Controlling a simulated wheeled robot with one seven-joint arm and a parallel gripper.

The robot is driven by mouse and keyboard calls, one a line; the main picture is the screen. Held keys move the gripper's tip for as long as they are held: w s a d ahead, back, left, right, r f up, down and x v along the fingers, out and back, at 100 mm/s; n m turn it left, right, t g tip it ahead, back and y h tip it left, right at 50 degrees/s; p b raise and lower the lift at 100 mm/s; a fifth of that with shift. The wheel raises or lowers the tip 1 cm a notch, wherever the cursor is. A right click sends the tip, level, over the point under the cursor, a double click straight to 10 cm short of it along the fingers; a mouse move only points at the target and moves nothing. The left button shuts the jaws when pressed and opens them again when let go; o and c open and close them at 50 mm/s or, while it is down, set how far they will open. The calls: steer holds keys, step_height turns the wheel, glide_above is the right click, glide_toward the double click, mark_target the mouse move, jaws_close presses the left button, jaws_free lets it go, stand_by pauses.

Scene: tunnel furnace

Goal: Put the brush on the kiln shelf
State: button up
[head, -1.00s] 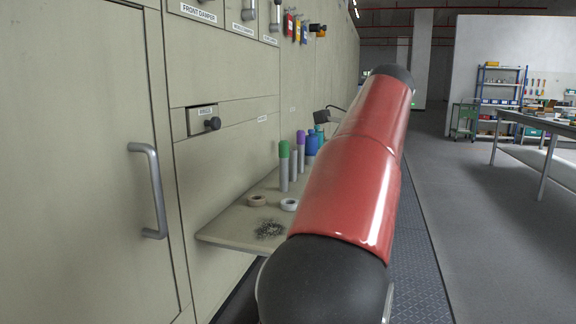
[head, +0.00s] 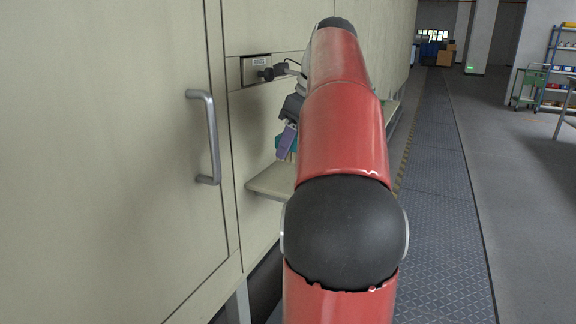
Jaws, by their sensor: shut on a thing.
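My gripper (head: 286,141) is mostly behind my red arm, just left of it. Its dark wrist part shows, with a purple piece and a teal piece below it. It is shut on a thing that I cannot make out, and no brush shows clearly. The pale shelf (head: 266,184) juts from the kiln wall just below and left of the gripper. Its near left corner is bare; my arm hides most of the rest.
The beige kiln wall (head: 150,60) fills the left, with a door handle (head: 207,138) and a small drawer with a black knob (head: 265,73) sticking out. The dark plated walkway (head: 440,200) on the right is clear. A green cart (head: 531,87) stands far right.

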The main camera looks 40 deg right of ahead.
step_height(320, 180, down, 5)
steer(key=shift+f+b, duration=0.1)
steer(key=shift+b, duration=0.8)
steer(key=shift+w+a+f, duration=0.1)
steer(key=shift+w+a, duration=0.1)
steer(key=shift+w, duration=0.15)
steer(key=shift+f, duration=0.1)
steer(key=o, duration=0.9)
steer(key=shift+o, duration=0.2)
steer(key=p+v, duration=0.2)
steer(key=v, duration=1)
steer(key=shift+s, duration=0.2)
